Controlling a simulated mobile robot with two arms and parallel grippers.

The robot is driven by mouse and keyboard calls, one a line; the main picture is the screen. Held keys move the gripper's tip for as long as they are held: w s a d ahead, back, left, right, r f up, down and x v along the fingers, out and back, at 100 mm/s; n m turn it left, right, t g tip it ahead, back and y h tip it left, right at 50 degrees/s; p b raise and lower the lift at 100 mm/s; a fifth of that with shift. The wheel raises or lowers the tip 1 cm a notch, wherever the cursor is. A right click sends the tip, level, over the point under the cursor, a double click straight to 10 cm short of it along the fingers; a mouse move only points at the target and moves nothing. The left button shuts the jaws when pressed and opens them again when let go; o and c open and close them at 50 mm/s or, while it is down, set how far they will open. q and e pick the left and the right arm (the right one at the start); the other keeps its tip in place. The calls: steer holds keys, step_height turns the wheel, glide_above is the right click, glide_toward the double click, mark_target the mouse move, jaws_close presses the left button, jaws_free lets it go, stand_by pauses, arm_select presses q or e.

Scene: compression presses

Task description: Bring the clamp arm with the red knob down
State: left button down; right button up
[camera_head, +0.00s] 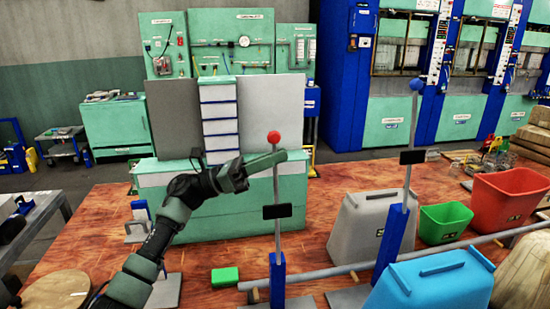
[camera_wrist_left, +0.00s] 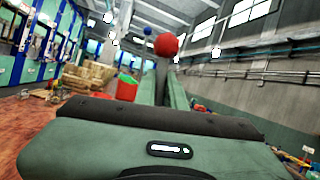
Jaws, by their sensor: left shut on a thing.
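The clamp arm with the red knob (camera_head: 274,137) stands upright as a thin grey rod. A black pad (camera_head: 277,211) sits across it, and a blue post (camera_head: 277,282) stands below. My left gripper (camera_head: 274,159) reaches in from the left and is shut on the rod just below the knob. In the left wrist view, the red knob (camera_wrist_left: 166,44) shows beyond the two green fingers (camera_wrist_left: 162,88), with the dark rod between them. My right gripper is not in view.
A second upright clamp arm with a blue knob (camera_head: 415,85) stands to the right. A grey bin (camera_head: 350,228), green bin (camera_head: 445,221), red bin (camera_head: 508,197) and blue bin (camera_head: 432,285) stand around it. A long grey bar (camera_head: 330,271) runs along the table. A green block (camera_head: 225,277) lies left.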

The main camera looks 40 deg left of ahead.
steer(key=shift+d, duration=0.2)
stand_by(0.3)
